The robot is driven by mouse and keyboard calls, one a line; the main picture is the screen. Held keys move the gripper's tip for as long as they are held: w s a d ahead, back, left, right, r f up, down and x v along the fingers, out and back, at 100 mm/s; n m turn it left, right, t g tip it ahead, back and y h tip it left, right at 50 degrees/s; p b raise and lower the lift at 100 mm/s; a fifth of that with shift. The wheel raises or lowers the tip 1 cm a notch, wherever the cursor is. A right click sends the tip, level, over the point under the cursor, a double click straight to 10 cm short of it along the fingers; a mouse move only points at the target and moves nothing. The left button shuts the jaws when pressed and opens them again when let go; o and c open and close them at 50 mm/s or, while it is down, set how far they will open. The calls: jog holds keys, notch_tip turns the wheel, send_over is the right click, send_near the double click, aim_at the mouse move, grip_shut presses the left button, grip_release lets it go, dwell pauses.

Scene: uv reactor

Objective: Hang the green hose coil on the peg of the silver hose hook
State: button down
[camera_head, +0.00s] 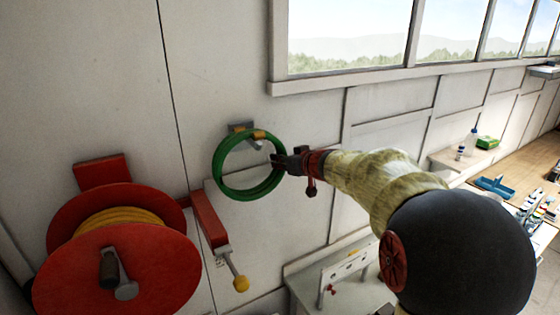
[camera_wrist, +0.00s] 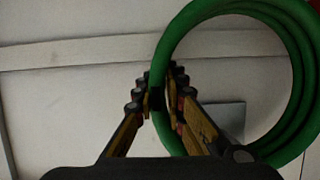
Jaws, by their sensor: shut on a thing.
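The green hose coil (camera_head: 219,177) is a ring held upright near the wall, at the middle of the head view. My gripper (camera_head: 279,160) is shut on the coil's right side. In the wrist view, the fingers (camera_wrist: 162,92) pinch one side of the coil (camera_wrist: 187,20). The silver hose hook (camera_head: 240,127) is on the wall at the top of the coil, and part of it shows inside the ring. A grey plate behind the coil in the wrist view (camera_wrist: 226,122) looks like the hook's. I cannot tell whether the coil touches the peg.
A red hose reel (camera_head: 120,265) with yellow hose is at the left, with a red bracket (camera_head: 208,222) beside it. A small grey table (camera_head: 310,290) stands below my arm. A wooden bench (camera_head: 520,165) with bottles and trays is at the right. Windows are above.

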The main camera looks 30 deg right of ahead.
jog(key=shift+r, duration=0.1)
jog(key=c, duration=1.8)
grip_release()
jog(key=shift+o, duration=0.2)
jog(key=shift+s, duration=0.1)
